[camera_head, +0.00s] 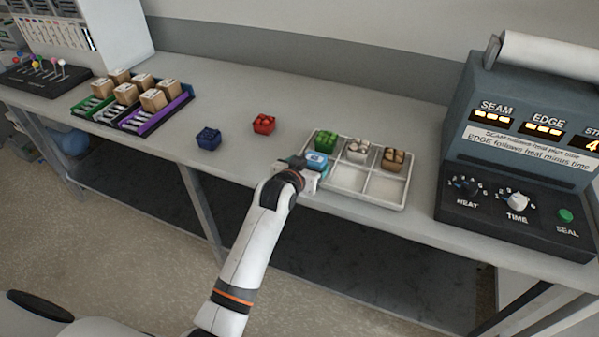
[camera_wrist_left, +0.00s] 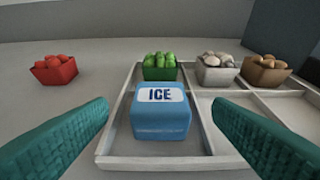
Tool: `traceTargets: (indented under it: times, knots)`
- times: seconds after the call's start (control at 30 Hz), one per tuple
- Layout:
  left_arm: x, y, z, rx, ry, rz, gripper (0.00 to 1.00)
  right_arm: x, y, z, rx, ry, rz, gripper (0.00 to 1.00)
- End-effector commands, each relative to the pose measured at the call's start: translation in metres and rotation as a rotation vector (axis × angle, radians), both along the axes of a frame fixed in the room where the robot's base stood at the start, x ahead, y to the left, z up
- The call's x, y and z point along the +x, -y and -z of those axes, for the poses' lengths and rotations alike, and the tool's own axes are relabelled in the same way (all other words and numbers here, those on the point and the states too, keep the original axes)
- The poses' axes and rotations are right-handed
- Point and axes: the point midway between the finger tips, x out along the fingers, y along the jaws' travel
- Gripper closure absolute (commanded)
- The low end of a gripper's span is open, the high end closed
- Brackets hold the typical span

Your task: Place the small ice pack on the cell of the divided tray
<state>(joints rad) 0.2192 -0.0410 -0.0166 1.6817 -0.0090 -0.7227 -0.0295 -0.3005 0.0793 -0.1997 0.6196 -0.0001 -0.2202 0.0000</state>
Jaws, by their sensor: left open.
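The small ice pack (camera_wrist_left: 161,115) is a blue block with a white label reading ICE. It sits in the front left cell of the divided tray (camera_wrist_left: 196,122), upright, as the left wrist view shows. In the head view the ice pack (camera_head: 316,160) is partly covered by my left gripper (camera_head: 300,168). The gripper's teal fingers stand apart on both sides of the pack, open, with a gap to it on each side. The divided tray (camera_head: 366,201) is pale and holds small boxes in its back row. My right gripper is not in view.
Green (camera_head: 326,141), white (camera_head: 357,150) and brown (camera_head: 394,158) boxes fill the tray's back cells. Red (camera_head: 264,124) and blue (camera_head: 208,138) boxes stand left of the tray. A sealing machine (camera_head: 513,150) stands at the right. The front middle and right cells are empty.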

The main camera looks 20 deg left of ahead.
Motion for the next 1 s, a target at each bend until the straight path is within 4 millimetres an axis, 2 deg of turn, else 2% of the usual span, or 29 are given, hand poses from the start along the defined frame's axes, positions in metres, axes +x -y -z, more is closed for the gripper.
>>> traceTargets:
  times: [0.1, 0.3, 0.5, 0.77, 0.87, 0.97, 1.0]
  knots:
    - [-0.021, -0.001, -0.007, 0.0, 0.0, 0.0, 0.26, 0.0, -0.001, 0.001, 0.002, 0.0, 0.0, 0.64]
    - [-0.045, -0.002, -0.018, 0.0, 0.0, -0.001, 0.26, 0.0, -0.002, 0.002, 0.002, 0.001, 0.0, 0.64]
    - [-0.055, -0.002, -0.022, 0.0, -0.001, -0.001, 0.26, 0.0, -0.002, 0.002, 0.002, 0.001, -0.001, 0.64]
    - [-0.057, -0.002, -0.02, 0.001, -0.001, 0.002, 0.26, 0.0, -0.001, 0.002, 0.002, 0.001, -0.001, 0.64]
    - [-0.065, 0.004, 0.0, 0.011, -0.001, 0.02, 0.26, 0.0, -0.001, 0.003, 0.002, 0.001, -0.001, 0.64]
    - [-0.088, 0.017, 0.052, 0.026, -0.01, 0.063, 0.26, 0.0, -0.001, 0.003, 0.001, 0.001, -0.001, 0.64]
    - [-0.101, 0.022, 0.083, 0.031, -0.035, 0.08, 0.26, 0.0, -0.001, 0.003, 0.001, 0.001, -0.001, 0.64]
